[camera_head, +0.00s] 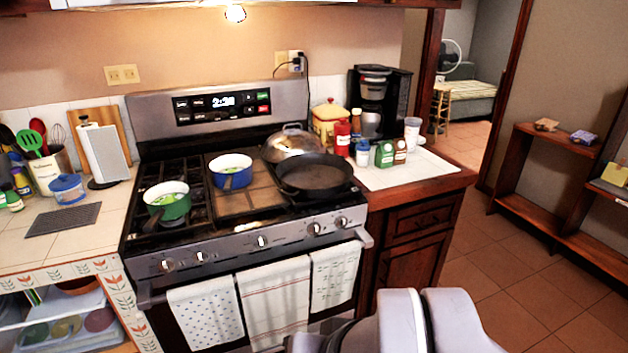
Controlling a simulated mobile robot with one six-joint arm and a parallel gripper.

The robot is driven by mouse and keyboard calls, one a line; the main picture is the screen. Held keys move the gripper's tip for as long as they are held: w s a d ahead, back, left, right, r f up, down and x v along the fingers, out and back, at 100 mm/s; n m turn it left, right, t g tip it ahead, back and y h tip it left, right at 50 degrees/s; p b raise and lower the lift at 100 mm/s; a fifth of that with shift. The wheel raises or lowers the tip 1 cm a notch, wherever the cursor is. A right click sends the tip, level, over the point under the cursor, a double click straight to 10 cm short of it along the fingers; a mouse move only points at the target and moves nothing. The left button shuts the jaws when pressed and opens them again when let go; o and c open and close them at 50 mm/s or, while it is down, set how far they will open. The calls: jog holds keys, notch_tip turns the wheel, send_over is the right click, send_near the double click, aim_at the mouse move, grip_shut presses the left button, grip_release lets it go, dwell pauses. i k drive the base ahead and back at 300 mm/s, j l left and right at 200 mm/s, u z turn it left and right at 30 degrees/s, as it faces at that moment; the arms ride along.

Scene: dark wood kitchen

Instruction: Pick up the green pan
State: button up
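The green pan (176,210) sits on the left front burner of the stove. It has a pale inside with some green food in it. Its dark handle points toward the front left. Grey-white links of my arm show at the bottom right of centre, well away from the green pan. My gripper's fingers do not show in this view.
The stove (216,242) also bears a black skillet (314,178) and a domed metal lid (292,144). Towels (274,297) hang on its front. Left counter holds a blue-lidded tub (67,192) and utensils; right counter holds a coffee maker (379,95) and jars. Open floor (500,290) lies right.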

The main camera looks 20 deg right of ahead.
aim_at(167, 201)
jog(key=i+j+z, duration=0.45)
jog(key=i+j, duration=0.45)
jog(key=i, duration=0.1)
